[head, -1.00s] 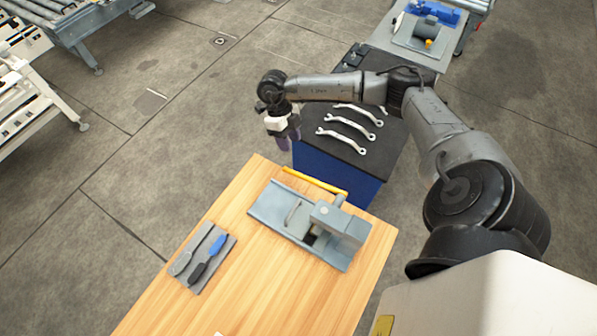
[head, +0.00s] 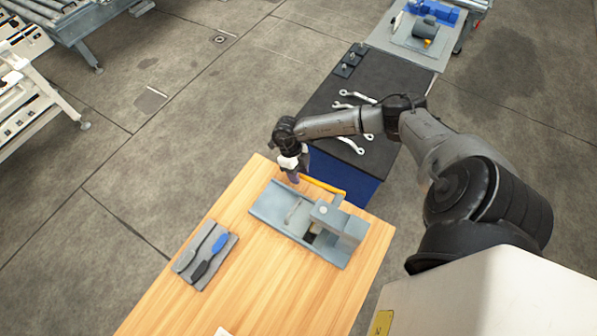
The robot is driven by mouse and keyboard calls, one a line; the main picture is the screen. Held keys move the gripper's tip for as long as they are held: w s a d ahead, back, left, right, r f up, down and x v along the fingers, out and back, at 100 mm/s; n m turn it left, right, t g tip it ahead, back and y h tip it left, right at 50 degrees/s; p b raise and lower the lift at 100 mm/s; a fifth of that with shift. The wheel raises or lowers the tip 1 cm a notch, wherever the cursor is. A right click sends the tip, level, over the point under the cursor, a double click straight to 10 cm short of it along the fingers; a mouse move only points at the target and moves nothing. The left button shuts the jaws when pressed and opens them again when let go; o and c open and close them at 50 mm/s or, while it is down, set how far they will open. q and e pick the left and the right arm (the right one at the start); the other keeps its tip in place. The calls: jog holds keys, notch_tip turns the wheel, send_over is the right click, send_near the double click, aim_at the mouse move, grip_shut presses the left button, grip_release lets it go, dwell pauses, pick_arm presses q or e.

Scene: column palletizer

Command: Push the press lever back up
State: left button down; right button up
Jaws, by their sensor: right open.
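The press (head: 337,222) is a grey block on a flat grey base plate (head: 273,203) on the wooden table (head: 262,275). Its yellow lever (head: 325,186) lies low along the back side of the press, running left from the block. My right gripper (head: 295,178) is at the left end of the lever, over the table's back edge, and is open. Whether its fingers touch the lever cannot be told. A small curved metal part (head: 293,211) lies on the base plate. My left gripper is out of view.
A grey mat (head: 206,254) with several handled tools lies on the table's left. Behind the table stands a blue cabinet (head: 345,178) with a black top carrying several metal wrenches (head: 350,143). Another grey bench with a blue device (head: 437,12) stands farther back.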

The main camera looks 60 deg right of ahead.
grip_shut()
dwell(0.5)
